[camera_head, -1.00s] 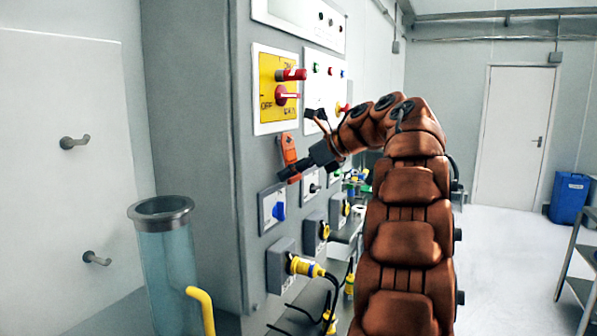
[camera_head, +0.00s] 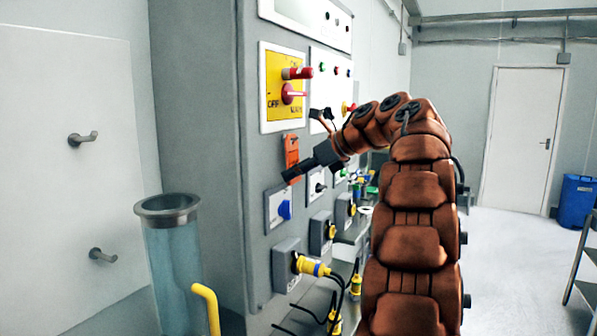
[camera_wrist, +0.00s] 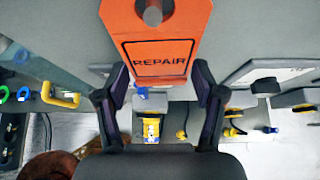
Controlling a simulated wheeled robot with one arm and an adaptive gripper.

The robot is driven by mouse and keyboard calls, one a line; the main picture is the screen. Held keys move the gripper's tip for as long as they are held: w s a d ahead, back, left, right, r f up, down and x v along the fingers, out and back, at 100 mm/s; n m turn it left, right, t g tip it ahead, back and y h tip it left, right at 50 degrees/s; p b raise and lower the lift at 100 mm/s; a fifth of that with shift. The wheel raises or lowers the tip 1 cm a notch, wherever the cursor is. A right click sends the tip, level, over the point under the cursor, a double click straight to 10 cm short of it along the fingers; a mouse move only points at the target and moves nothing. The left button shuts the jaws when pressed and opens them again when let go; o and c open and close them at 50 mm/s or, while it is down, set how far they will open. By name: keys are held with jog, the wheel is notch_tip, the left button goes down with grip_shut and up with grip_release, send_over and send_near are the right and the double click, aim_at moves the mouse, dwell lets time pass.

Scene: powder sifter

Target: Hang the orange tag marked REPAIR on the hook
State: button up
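The orange tag marked REPAIR (camera_wrist: 160,62) is upright in the wrist view, with a round grey peg end (camera_wrist: 152,14) showing in its hole. In the head view the tag (camera_head: 291,150) hangs against the grey cabinet, below the yellow switch plate. My gripper (camera_wrist: 162,78) is open, its dark fingers on either side of the tag's lower end, with no clear grip on it. In the head view my gripper (camera_head: 290,176) is just below the tag. Two grey hooks, an upper one (camera_head: 82,138) and a lower one (camera_head: 101,255), are empty on the pale panel at left.
The cabinet front carries red handles (camera_head: 293,92), a blue switch (camera_head: 285,209) and yellow plugs (camera_head: 311,266) close to my arm. Open floor (camera_head: 510,260) lies at right.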

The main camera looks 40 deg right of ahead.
jog(key=shift+o, duration=1.2)
jog(key=shift+s, duration=0.1)
jog(key=v, duration=0.7)
jog(key=shift+s+r, duration=0.1)
jog(key=shift+s, duration=0.05)
